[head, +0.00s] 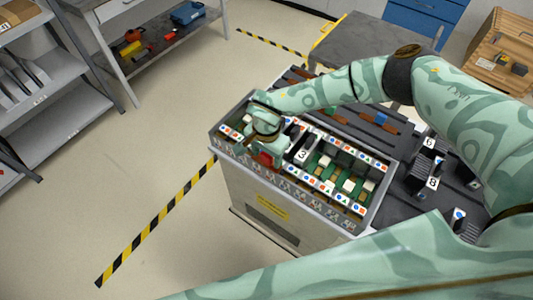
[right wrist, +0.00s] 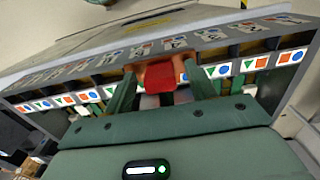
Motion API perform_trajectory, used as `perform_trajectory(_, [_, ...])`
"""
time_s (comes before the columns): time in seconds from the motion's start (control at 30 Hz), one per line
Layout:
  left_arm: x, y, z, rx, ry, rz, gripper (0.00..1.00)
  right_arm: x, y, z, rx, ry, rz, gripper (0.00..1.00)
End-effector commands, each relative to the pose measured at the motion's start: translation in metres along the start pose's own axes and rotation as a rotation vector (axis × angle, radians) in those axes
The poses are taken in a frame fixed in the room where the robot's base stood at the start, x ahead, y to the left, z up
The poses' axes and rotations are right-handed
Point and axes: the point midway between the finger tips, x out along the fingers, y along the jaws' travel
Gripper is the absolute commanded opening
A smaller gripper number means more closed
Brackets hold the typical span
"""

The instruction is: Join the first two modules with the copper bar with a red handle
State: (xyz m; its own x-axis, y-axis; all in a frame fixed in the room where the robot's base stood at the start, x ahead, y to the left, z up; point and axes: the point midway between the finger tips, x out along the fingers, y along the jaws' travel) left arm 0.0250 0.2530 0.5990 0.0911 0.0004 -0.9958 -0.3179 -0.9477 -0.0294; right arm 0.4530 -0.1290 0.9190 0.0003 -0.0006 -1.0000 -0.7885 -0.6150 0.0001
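My right gripper (head: 264,152) is over the near left part of an open grey box of modules (head: 375,205). Its fingers (right wrist: 162,88) stand on both sides of a red handle (right wrist: 160,77) and appear closed on it, with copper-orange parts beside the handle. The red handle also shows below the gripper in the head view (head: 266,161). The bar's lower part and its contacts are hidden. A black module marked 3 (head: 302,155) stands just right of the gripper. Rows of white labels with coloured shapes run along the box. My left gripper is not in view.
Dark modules marked 6 (head: 428,143) and 8 (head: 432,183) stand on the dark surface right of the box. Copper bars with handles, one blue (head: 382,118), lie behind the box. Shelves (head: 50,130) stand at far left; the floor before them is clear.

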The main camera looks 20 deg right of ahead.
Motion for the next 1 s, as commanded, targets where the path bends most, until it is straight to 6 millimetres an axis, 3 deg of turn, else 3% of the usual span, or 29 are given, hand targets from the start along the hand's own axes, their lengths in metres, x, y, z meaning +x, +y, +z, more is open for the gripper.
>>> perform_trajectory(0.37, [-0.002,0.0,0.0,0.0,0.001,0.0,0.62,-0.008,-0.001,0.0,0.0,0.001,-0.001,0.58])
perform_trajectory(0.47, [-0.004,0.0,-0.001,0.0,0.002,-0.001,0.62,-0.024,-0.001,-0.001,0.0,0.001,-0.003,0.58])
perform_trajectory(0.8, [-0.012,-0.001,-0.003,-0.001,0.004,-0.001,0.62,-0.114,-0.001,-0.001,0.0,0.001,-0.003,0.58])
perform_trajectory(1.0, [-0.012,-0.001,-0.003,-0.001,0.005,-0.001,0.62,-0.15,-0.001,-0.001,0.001,0.001,-0.001,0.58])
